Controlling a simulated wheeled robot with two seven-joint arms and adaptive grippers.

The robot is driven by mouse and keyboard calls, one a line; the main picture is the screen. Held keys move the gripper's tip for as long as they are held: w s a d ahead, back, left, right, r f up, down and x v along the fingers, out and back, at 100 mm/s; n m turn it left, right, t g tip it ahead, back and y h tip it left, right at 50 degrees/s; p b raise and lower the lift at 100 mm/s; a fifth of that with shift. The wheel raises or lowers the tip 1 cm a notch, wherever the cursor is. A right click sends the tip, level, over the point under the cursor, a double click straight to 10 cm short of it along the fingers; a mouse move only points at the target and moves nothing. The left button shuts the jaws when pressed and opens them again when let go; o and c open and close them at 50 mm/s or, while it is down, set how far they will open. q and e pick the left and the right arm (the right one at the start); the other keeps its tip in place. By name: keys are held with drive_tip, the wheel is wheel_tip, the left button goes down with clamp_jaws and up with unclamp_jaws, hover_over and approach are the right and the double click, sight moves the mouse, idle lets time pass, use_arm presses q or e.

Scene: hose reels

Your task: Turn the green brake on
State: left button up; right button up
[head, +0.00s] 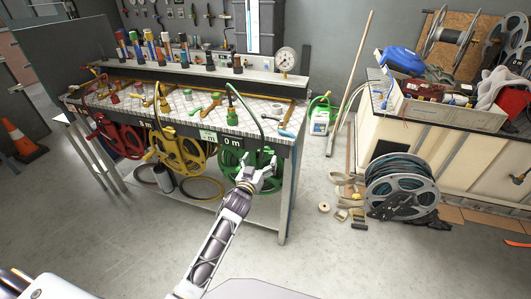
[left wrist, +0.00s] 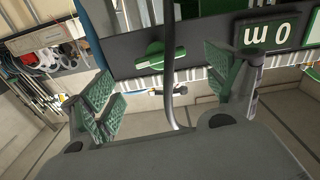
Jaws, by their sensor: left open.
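The green hose reel (head: 232,172) hangs under the right end of the workbench, partly covered by my left gripper. A green handle (left wrist: 150,58) is on the dark front rail, in the left wrist view, just beyond my fingertips; I cannot tell for sure whether it is the brake. My left gripper (head: 262,176) is open in front of the green reel, and its fingers with green pads spread wide in the left wrist view (left wrist: 172,90). A dark hose (left wrist: 170,75) runs between the fingers in that picture. I cannot tell whether it touches them.
The yellow reel (head: 180,152) and red reel (head: 122,138) hang farther left. A "0 m" display (left wrist: 270,35) is beside the handle. A large reel of dark hose (head: 400,188) stands on the floor at right. The floor in front is mostly clear.

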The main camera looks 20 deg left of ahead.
sight(265, 152)
use_arm(q)
drive_tip(key=shift+w, duration=2.65)
drive_tip(key=shift+w+d+b, duration=0.1)
drive_tip(key=shift+w+b, duration=0.2)
drive_tip(key=shift+w, duration=0.15)
use_arm(e)
drive_tip(key=shift+w+a+r, duration=0.15)
drive_tip(key=shift+w+a, duration=0.3)
drive_tip(key=shift+w, duration=0.2)
use_arm(q)
drive_tip(key=shift+c, duration=0.3)
use_arm(e)
drive_tip(key=shift+s, duration=0.1)
use_arm(q)
drive_tip(key=shift+c, duration=1.1)
drive_tip(key=c, duration=0.7)
drive_tip(key=shift+c, duration=0.3)
use_arm(e)
drive_tip(key=shift+s+d, duration=0.1)
drive_tip(key=shift+d, duration=0.2)
